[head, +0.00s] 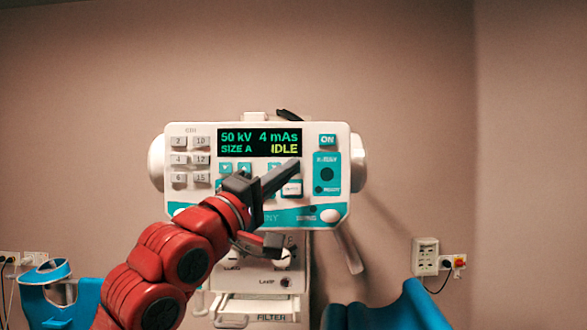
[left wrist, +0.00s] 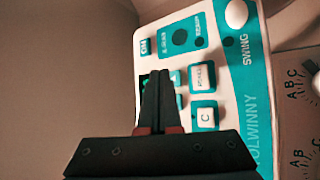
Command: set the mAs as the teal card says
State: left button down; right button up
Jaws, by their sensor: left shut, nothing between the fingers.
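The control panel (head: 208,210) is white with teal bands. Its dark display (head: 259,142) reads 50 kV, 4 mAs, SIZE A and IDLE. Small teal arrow buttons sit below it; one (head: 225,168) is on the kV side and one (head: 274,167) under the mAs reading. My left gripper (head: 296,164) is shut and empty, its tips in front of the panel just below the display's right end. It covers some of the buttons there. In the left wrist view the closed fingers (left wrist: 166,73) overlap teal buttons; I cannot tell whether they touch. I see no separate teal card. My right gripper is out of view.
Grey number keys (head: 179,160) stand left of the display. A teal ON button (head: 327,141) is at upper right, and a white key (head: 292,188) is close below my fingertips. Blue chair-like shapes (head: 395,312) stand low at the right. Wall sockets (head: 425,256) are beyond.

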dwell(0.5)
pick_arm(q)
jog(key=shift+w+b, duration=0.4)
jog(key=shift+w, duration=0.1)
jog(key=shift+w, duration=0.35)
dwell(0.6)
jog(key=shift+s+b, duration=0.1)
jog(key=shift+b, duration=0.2)
jog(key=shift+s+f, duration=0.1)
jog(key=shift+s, duration=0.05)
jog(key=shift+s+b, duration=0.55)
jog(key=shift+b, duration=0.25)
